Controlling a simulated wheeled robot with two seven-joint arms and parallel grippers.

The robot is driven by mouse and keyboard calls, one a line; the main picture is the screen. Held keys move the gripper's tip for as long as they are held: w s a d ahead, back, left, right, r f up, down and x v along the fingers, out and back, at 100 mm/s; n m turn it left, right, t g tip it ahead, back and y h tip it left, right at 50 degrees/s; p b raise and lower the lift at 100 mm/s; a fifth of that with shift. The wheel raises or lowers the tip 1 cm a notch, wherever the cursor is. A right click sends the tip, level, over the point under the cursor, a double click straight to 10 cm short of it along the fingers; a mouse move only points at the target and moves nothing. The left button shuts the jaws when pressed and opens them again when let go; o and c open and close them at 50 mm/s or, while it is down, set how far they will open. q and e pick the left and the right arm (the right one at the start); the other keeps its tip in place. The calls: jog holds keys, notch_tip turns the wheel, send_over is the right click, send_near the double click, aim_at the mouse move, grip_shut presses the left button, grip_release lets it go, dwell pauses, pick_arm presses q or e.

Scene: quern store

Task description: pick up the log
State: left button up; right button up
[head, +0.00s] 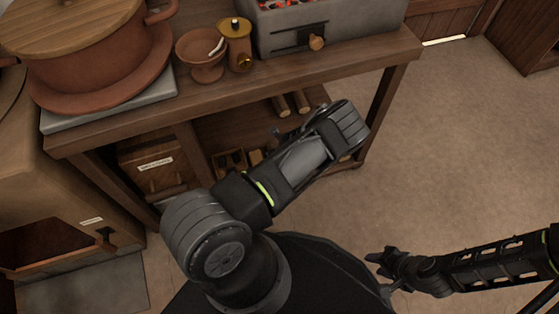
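Two brown logs lie side by side on the lower shelf of the wooden table, the left log (282,106) and the right log (302,102). Their far parts are hidden under the tabletop. My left arm reaches over the shelf, just in front of them. Only a small dark part of what may be my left gripper (277,135) shows beside the arm, so its fingers cannot be made out. My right gripper (378,261) is low at the right, over the floor and far from the logs. It is too small and dark to tell its opening; nothing shows in it.
The tabletop (340,63) holds a lidded clay pot (100,70), a clay bowl (203,62), a brass jar (235,45) and a grey brazier (350,22) with glowing coals. A wooden drawer box (155,165) stands below. The floor (450,150) at right is clear.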

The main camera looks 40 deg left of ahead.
dwell(0.6)
pick_arm(q)
grip_shut()
dwell(0.4)
